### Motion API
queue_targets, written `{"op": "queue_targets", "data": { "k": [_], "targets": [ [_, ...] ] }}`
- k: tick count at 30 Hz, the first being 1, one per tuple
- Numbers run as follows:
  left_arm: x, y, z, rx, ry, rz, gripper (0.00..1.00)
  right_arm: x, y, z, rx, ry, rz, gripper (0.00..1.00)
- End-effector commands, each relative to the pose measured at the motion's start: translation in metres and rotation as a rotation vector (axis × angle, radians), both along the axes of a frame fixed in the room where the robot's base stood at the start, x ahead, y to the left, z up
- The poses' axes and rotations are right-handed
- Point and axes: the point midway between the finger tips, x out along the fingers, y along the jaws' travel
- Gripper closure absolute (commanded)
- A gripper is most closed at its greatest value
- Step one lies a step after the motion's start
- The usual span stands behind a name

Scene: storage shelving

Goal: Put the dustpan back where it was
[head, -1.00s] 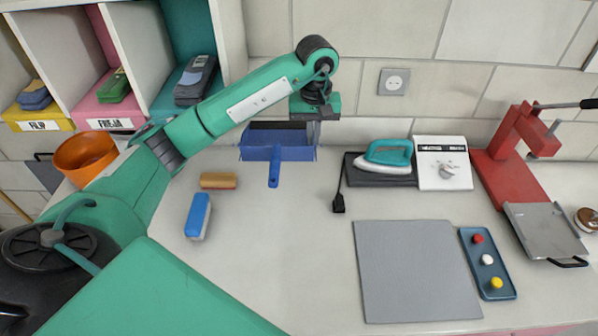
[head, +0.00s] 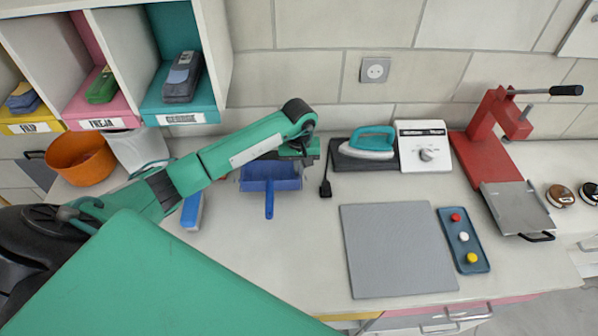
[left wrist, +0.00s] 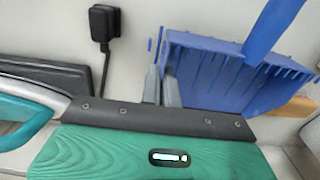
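The blue dustpan (head: 272,175) is at the back of the counter, left of the iron, with its handle toward me in the head view. It also shows in the left wrist view (left wrist: 205,75). My left gripper (head: 306,158) is at its right side. In the left wrist view its two grey fingers (left wrist: 163,90) are close together at the dustpan's side wall and appear closed on it. I cannot tell whether the dustpan touches the counter. My right gripper is not in view.
A blue-and-white brush (head: 192,211) lies left of the dustpan, partly behind my arm. The iron (head: 366,143), black plug (head: 325,188), grey mat (head: 398,250) and button tray (head: 464,240) are to the right. Cubbies (head: 180,110) and an orange bowl (head: 80,158) stand left. Counter before the dustpan is clear.

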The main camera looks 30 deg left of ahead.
Motion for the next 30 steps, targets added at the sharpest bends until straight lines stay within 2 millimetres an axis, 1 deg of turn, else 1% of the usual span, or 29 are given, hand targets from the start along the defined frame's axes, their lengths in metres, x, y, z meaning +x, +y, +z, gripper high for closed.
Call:
{"op": "queue_targets", "data": {
  "k": [1,3,7,15,19,21,23,30],
  "targets": [
    [-0.002,0.000,-0.007,0.000,0.006,0.002,1.00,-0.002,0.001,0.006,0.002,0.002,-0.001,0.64],
    [-0.001,-0.001,-0.018,-0.002,0.006,0.002,1.00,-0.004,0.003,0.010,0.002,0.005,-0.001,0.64],
    [-0.001,-0.001,-0.032,-0.001,0.003,0.001,1.00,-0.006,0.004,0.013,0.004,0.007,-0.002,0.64],
    [0.000,0.000,-0.035,0.002,0.001,0.000,1.00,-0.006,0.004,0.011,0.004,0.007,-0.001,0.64],
    [0.000,0.000,-0.038,0.002,0.001,0.000,1.00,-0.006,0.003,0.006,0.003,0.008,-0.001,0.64],
    [0.000,0.000,-0.037,0.000,0.001,0.000,0.86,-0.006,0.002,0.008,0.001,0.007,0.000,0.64],
    [-0.001,0.000,-0.037,0.000,0.001,0.000,0.76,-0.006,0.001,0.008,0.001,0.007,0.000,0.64],
    [-0.001,0.000,-0.037,0.000,0.001,0.000,0.76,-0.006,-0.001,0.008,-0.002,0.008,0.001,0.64]
  ]
}}
